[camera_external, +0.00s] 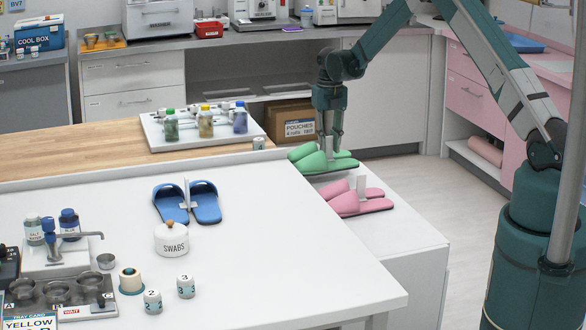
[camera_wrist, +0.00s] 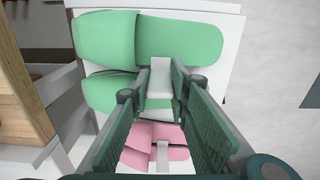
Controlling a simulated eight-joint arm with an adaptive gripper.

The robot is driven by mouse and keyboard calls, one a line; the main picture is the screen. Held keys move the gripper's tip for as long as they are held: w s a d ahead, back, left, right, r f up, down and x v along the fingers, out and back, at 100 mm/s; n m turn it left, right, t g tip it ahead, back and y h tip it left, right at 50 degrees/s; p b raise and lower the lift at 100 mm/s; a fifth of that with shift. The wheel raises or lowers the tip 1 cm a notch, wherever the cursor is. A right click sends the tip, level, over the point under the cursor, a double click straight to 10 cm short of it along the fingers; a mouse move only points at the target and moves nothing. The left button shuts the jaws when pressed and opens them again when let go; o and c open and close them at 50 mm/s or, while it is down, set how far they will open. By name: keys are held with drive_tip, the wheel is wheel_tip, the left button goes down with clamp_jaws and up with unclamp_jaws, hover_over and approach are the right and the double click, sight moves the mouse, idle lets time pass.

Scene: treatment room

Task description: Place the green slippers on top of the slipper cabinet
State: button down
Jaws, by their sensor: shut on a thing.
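The green slippers (camera_external: 318,161) are at the far end of the white cabinet top (camera_external: 392,232), just beyond the pink slippers. My gripper (camera_external: 332,157) points down at them from above. In the wrist view my gripper (camera_wrist: 160,82) is shut on the white upright tab between the green slippers (camera_wrist: 108,40). The green pair lies over the cabinet's white top (camera_wrist: 232,12) in that view. I cannot tell whether the soles touch the surface. The slippers look roughly level.
Pink slippers (camera_external: 360,201) lie on the cabinet close in front of the green pair. Blue slippers (camera_external: 187,202) lie on the white table to the left, near a swabs jar (camera_external: 172,242). A tray with bottles (camera_external: 205,128) stands behind. The cabinet's front part is clear.

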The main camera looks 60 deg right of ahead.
sight(328, 158)
drive_tip(key=shift+f, duration=0.3)
drive_tip(key=shift+f, duration=1.85)
drive_tip(key=shift+f, duration=0.1)
drive_tip(key=c, duration=2.2)
unclamp_jaws()
drive_tip(key=shift+c, duration=0.2)
drive_tip(key=shift+o, duration=0.4)
wheel_tip(328, 158, up, 12)
drive_tip(key=shift+r+p, duration=0.1)
drive_tip(key=shift+p, duration=0.2)
